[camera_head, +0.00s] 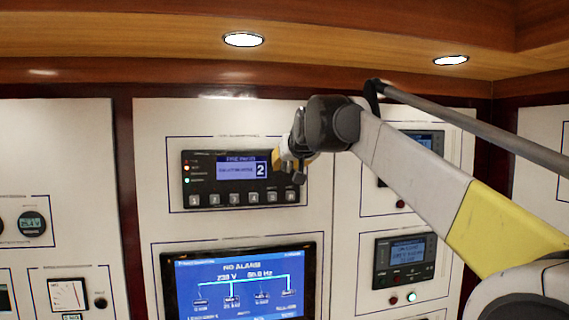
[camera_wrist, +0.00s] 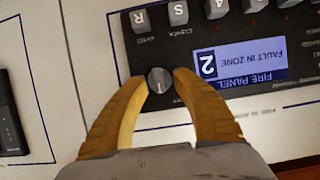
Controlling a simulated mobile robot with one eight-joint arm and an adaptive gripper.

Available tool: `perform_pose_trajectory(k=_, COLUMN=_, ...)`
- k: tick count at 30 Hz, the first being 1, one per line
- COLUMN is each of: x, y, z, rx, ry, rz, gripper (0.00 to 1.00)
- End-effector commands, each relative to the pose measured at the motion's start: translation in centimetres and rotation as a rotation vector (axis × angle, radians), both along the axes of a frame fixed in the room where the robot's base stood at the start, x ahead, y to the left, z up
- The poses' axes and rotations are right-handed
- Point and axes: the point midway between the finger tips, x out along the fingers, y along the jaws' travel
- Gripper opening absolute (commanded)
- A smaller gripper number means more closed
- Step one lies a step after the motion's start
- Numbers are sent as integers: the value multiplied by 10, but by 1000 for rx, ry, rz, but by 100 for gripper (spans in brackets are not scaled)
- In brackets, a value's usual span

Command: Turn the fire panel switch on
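The fire panel (camera_head: 226,187) is a black unit on the white wall with a blue screen showing a 2 and a row of numbered buttons. In the wrist view the panel (camera_wrist: 223,98) appears upside down, its screen reading FIRE PANEL, FAULT IN ZONE 2. Its round grey switch knob (camera_wrist: 159,80) sits near the panel's edge, between my two yellow fingertips. My gripper (camera_wrist: 160,79) is open around the knob, with a fingertip close on each side; I cannot tell whether they touch it. In the head view my gripper (camera_head: 288,160) covers the panel's right edge.
Below the panel is a large blue display (camera_head: 240,287) reading NO ALARM. To the right, a black controller (camera_head: 405,259) has red and green lights below it. Gauges (camera_head: 67,294) are on the left wall panel. My arm crosses the right side of the head view.

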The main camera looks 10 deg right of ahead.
Motion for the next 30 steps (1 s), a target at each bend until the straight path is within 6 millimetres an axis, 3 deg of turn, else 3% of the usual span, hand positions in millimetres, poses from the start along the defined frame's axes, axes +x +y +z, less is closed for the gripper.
perform_pose_trajectory(k=6, x=0, y=0, z=0, rx=0, ry=0, rz=0, gripper=32)
perform_pose_trajectory(k=9, x=0, y=0, z=0, rx=0, ry=0, rz=0, gripper=1)
perform_pose_trajectory(k=30, x=0, y=-1, z=-2, rx=36, ry=5, rz=-1, gripper=0)
